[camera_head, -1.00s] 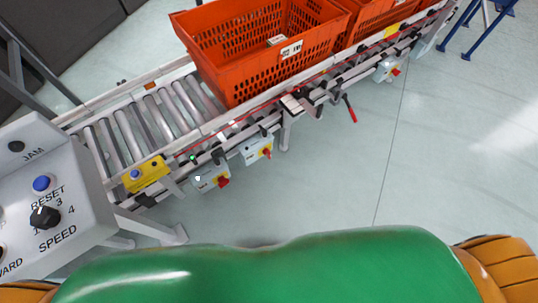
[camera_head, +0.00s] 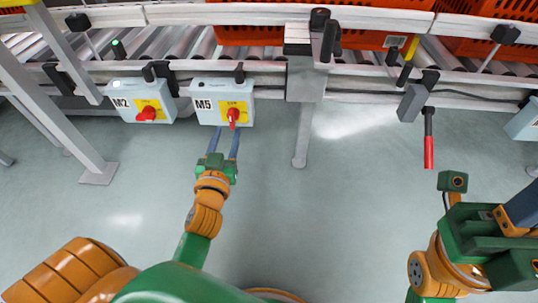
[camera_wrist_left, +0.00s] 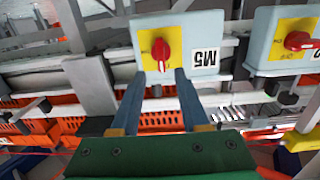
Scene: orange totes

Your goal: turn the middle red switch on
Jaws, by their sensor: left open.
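The M5 switch box (camera_head: 208,90) is pale with a yellow plate and a red knob (camera_head: 233,116), and hangs on the conveyor's near side. It lies between the M2 box (camera_head: 120,100) and a partly cut-off box at the right edge. The M5 knob stands upright; the M2 red knob (camera_head: 146,114) lies roughly crosswise. My left gripper (camera_head: 223,143) is open and empty, just below the M5 box. In the left wrist view its fingertips (camera_wrist_left: 160,75) point at the M5 knob (camera_wrist_left: 161,52), roughly on either side of its lower end; contact is unclear. My right gripper (camera_head: 520,205) is partly visible at right.
A conveyor with rollers and orange totes (camera_head: 250,36) runs across the top. A support leg (camera_head: 303,130) stands right of M5. A red-tipped lever (camera_head: 428,150) hangs farther right. A slanted grey frame leg (camera_head: 60,90) is at left. The floor in front is open.

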